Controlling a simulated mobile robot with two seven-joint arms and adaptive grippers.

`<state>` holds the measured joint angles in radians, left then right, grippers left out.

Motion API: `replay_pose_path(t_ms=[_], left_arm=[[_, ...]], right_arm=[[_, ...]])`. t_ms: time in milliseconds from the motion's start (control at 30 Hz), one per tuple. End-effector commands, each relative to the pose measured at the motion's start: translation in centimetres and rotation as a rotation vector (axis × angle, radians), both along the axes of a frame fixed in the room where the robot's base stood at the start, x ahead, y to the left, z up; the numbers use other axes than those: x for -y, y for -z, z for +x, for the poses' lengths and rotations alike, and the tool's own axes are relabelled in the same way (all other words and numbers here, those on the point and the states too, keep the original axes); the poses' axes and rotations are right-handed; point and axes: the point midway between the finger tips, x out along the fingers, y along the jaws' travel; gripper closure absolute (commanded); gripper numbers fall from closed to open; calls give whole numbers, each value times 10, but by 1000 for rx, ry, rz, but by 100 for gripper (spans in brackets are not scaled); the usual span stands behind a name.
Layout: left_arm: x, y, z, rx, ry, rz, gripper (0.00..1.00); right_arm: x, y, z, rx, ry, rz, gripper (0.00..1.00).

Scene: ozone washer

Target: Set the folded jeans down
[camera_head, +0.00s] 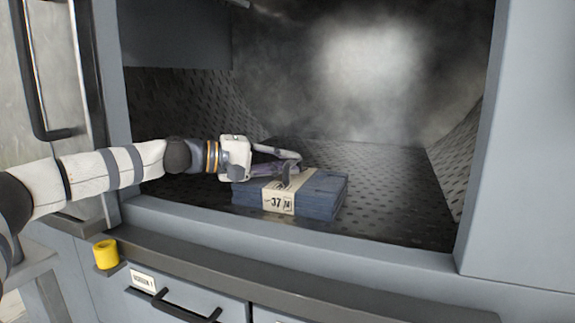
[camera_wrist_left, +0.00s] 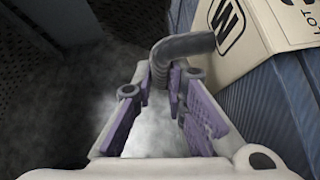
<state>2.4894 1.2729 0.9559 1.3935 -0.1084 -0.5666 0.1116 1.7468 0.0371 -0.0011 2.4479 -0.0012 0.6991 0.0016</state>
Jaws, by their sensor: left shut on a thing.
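The folded jeans (camera_head: 322,196) are a flat blue stack with a cream paper band marked "37". They are inside the washer chamber, at the front of its perforated floor (camera_head: 385,185), and look level. Whether they touch the floor is hard to tell. My left gripper (camera_head: 288,163) reaches in from the left over the top of the stack. In the left wrist view its purple-padded fingers (camera_wrist_left: 172,95) are shut on a grey curved handle (camera_wrist_left: 183,46) beside the band (camera_wrist_left: 262,40). The jeans' blue cloth (camera_wrist_left: 262,110) fills the right side there. My right gripper is out of view.
The chamber's front sill (camera_head: 300,245) runs just before the jeans, with side frames left and right (camera_head: 510,140). Perforated walls slope up at both sides. The floor behind and right of the stack is clear. A yellow cylinder (camera_head: 106,254) stands outside, at lower left.

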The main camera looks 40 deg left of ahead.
Motion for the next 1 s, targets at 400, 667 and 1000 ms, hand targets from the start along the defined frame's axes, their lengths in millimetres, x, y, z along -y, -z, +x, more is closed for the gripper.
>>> replay_pose_path(t_ms=[400,667,1000], left_arm=[[0,0,-1,1,0,1,67],[-3,-6,-4,5,-1,2,67],[-39,-21,-58,13,0,1,67]], right_arm=[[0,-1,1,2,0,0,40],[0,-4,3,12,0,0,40],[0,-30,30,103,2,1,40]])
